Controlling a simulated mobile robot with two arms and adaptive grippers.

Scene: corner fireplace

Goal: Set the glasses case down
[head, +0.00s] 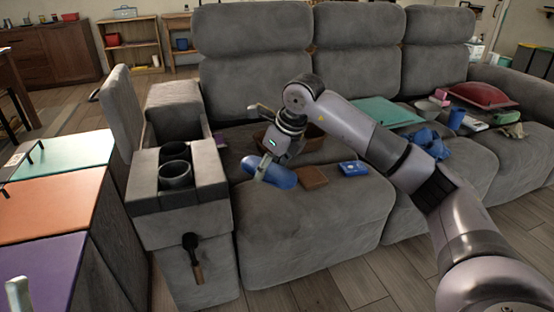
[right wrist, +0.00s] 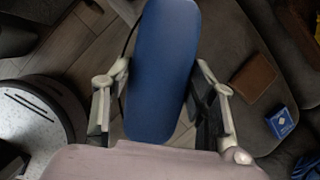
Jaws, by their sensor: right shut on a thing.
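The blue glasses case (head: 279,176) is an elongated, rounded case at the left end of the sofa. My right gripper (head: 262,168) is shut on it, with one finger on each long side in the right wrist view (right wrist: 160,95). The case is over the left seat cushion (head: 300,225), close to the armrest console. I cannot tell whether it touches the cushion. A pale piece at the bottom left corner of the head view may be part of my left gripper (head: 18,294); its jaws cannot be made out.
A brown wallet-like square (head: 312,177) and a small blue box (head: 354,168) lie right of the case. A brown basket (head: 308,136) is partly hidden behind my arm. The console with cup holders (head: 176,172) stands left. The cushion's front is clear.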

